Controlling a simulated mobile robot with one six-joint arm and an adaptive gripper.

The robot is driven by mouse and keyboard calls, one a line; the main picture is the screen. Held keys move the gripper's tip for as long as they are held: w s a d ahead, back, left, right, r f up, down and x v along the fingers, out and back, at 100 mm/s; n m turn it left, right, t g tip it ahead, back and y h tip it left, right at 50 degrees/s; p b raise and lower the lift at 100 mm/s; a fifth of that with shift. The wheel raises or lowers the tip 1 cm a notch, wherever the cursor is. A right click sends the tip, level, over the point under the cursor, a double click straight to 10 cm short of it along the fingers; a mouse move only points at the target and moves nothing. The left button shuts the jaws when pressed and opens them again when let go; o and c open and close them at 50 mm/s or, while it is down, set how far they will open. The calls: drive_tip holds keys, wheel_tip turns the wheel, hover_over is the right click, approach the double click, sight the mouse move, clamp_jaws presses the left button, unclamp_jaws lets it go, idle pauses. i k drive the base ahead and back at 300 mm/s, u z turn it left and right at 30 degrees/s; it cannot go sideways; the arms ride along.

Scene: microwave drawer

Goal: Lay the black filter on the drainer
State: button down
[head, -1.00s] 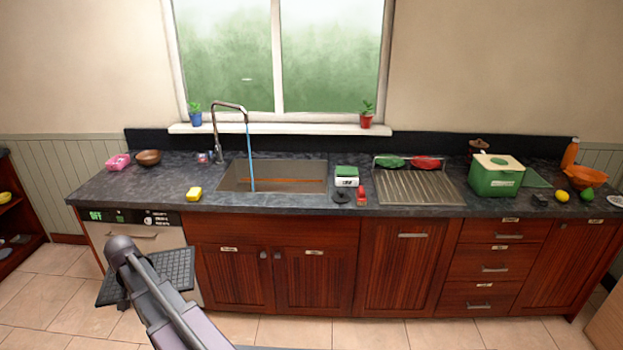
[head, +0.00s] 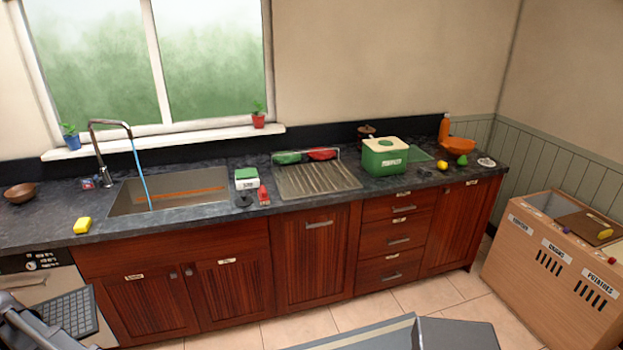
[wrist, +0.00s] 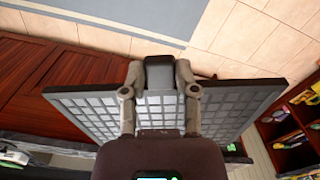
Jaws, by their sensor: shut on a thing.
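The black filter (wrist: 230,105) is a flat dark panel with a grid of square cells. My gripper (wrist: 160,75) is shut on its edge in the wrist view, with the panel spreading out to both sides. In the head view the filter (head: 72,311) is at the lower left, in front of the dishwasher and below counter height. The fingers' grip is not clear there. The drainer (head: 318,180) is a ribbed metal surface on the counter, right of the sink. Its ribbed part is bare, and a green and a red item stand in a rack at its back edge.
Left of the drainer are a white and green scale (head: 246,179), a red item (head: 263,195) and the sink (head: 170,192) with its tap running. A green box (head: 385,157) stands to the right. A wooden bin (head: 555,255) stands at far right.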

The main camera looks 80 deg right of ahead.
sight(315, 177)
drive_tip(key=u, duration=0.25)
drive_tip(key=k, duration=0.1)
drive_tip(key=z, duration=2.9)
drive_tip(key=i, duration=1.6)
